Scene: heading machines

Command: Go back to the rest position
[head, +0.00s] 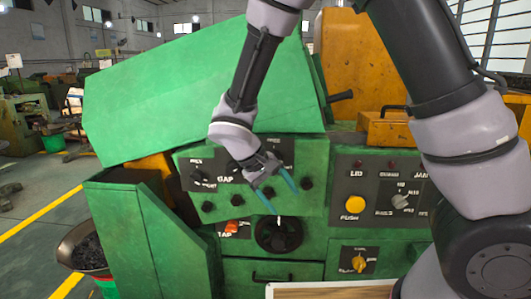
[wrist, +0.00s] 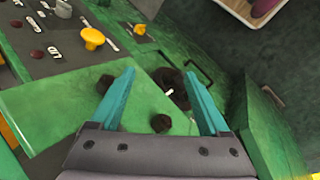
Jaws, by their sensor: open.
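My gripper (head: 279,191) is open and empty, its two teal fingers in front of the green machine's control panel (head: 313,200). In the head view the fingertips are just above a large black round knob with a white mark (head: 278,234). In the wrist view my gripper (wrist: 164,95) shows its fingers spread apart, with the black round knob (wrist: 172,88) between and beyond them. I cannot tell whether a finger touches the panel. My arm reaches down from the top of the head view and hides part of the panel.
A yellow push button (head: 355,204), a grey selector (head: 400,201) and a yellow knob (head: 359,263) are on the right panels. A red switch (head: 233,227) is at left. A black lever (head: 341,97) sticks out above. A wooden-topped surface (head: 330,291) is at the bottom. Open floor (head: 40,225) lies left.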

